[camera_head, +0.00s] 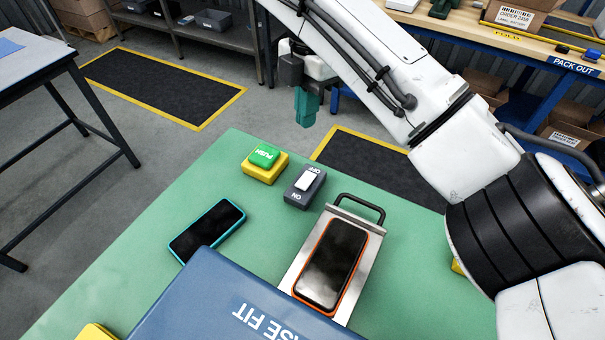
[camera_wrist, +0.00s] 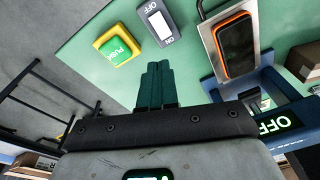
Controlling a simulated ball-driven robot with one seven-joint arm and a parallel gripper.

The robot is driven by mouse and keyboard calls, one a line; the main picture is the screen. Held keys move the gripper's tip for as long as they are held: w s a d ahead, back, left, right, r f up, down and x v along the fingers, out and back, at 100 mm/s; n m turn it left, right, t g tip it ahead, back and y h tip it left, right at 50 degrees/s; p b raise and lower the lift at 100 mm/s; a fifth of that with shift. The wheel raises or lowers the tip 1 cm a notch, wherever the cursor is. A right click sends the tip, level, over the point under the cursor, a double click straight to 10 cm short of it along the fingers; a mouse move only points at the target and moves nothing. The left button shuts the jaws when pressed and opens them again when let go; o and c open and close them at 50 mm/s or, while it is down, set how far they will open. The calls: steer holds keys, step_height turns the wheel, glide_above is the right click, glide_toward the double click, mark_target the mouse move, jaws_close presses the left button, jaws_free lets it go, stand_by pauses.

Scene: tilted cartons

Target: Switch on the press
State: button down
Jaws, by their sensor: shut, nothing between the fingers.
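The blue press (camera_head: 215,300) with "SE FIT" lettering is at the bottom of the head view. A dark panel (camera_wrist: 277,124) on a blue body in the wrist view reads "OFF". A grey switch box (camera_head: 291,197) with a white rocker (camera_head: 306,180) and ON and OFF labels sits on the green table; it also shows in the wrist view (camera_wrist: 164,32). I cannot tell which rocker side is down. My gripper (camera_head: 305,122), with teal fingers, is shut and empty beyond the table's far edge, above and apart from the switch. The fingers also show in the wrist view (camera_wrist: 157,66).
A green PUSH button (camera_head: 264,155) on a yellow base sits left of the switch. A metal tray (camera_head: 296,266) with a black handle holds an orange-edged phone (camera_head: 331,264). A teal-edged phone (camera_head: 206,231) lies at left. The green table (camera_head: 130,260) has bare space at left.

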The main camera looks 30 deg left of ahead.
mark_target(302, 183)
steer(key=n, duration=0.4)
steer(key=shift+d+b, duration=0.2)
steer(key=shift+b, duration=0.15)
steer(key=f, duration=0.4)
steer(key=s+f, duration=0.1)
steer(key=f, duration=0.4)
steer(key=s+f, duration=0.1)
steer(key=f, duration=0.3)
steer(key=shift+f, duration=0.4)
